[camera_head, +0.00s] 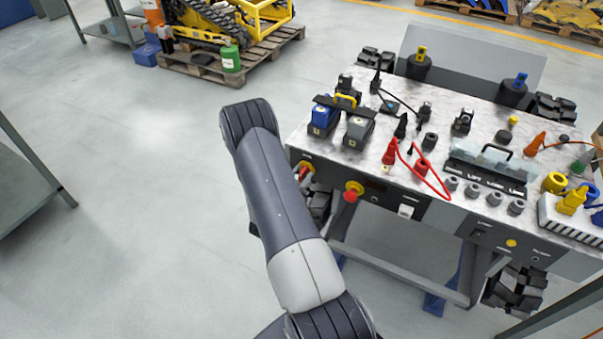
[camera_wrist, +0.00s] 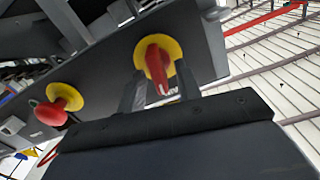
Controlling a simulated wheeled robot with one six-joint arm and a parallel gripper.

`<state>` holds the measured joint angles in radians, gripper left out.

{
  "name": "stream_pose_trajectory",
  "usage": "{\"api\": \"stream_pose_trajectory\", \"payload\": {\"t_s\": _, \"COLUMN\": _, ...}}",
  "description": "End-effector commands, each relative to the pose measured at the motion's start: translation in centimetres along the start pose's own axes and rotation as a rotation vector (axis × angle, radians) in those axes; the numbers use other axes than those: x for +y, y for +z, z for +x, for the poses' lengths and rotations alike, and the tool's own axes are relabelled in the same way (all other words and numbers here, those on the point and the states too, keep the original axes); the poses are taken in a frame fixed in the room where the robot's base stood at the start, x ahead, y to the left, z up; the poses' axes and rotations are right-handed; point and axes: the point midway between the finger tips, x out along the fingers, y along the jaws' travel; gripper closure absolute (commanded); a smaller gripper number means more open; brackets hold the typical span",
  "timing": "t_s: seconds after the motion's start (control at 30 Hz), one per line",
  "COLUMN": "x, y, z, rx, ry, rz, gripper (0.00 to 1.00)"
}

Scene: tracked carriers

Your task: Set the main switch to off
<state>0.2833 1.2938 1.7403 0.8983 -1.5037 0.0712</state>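The main switch, a red rotary handle on a round yellow plate, sits on the front panel at the left end of the bench. It shows in the head view (camera_head: 304,171) and, close up, in the wrist view (camera_wrist: 157,66). There the handle points roughly along the fingers, slightly tilted. My gripper (camera_wrist: 159,76) is open, one finger on each side of the handle, with gaps visible between. I cannot tell how deep the fingertips reach. In the head view my gripper is hidden behind my arm.
A red mushroom button on a yellow collar (camera_head: 352,191) sits right of the switch; it also shows in the wrist view (camera_wrist: 52,110). The bench top (camera_head: 310,138) carries batteries, plugs and a red cable. The floor left of my arm is clear.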

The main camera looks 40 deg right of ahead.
Motion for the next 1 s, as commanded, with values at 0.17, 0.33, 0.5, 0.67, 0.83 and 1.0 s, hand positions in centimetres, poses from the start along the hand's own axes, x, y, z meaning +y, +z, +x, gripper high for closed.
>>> {"api": "stream_pose_trajectory", "payload": {"t_s": 0.17, "x": -0.01, "y": 0.0, "z": 0.56, "rx": 0.0, "ry": -0.001, "rz": 0.0, "gripper": 0.67}}
{"api": "stream_pose_trajectory", "payload": {"t_s": 0.33, "x": -0.01, "y": 0.01, "z": 0.54, "rx": 0.0, "ry": -0.001, "rz": 0.0, "gripper": 0.67}}
{"api": "stream_pose_trajectory", "payload": {"t_s": 0.5, "x": -0.01, "y": 0.01, "z": 0.52, "rx": 0.0, "ry": -0.001, "rz": 0.0, "gripper": 0.8}}
{"api": "stream_pose_trajectory", "payload": {"t_s": 0.67, "x": -0.01, "y": 0.0, "z": 0.52, "rx": 0.0, "ry": -0.001, "rz": 0.0, "gripper": 0.93}}
{"api": "stream_pose_trajectory", "payload": {"t_s": 0.83, "x": 0.0, "y": 0.0, "z": 0.51, "rx": 0.0, "ry": -0.001, "rz": 0.0, "gripper": 1.0}}
{"api": "stream_pose_trajectory", "payload": {"t_s": 1.0, "x": 0.01, "y": 0.1, "z": 0.52, "rx": 0.0, "ry": 0.0, "rz": -0.006, "gripper": 1.0}}
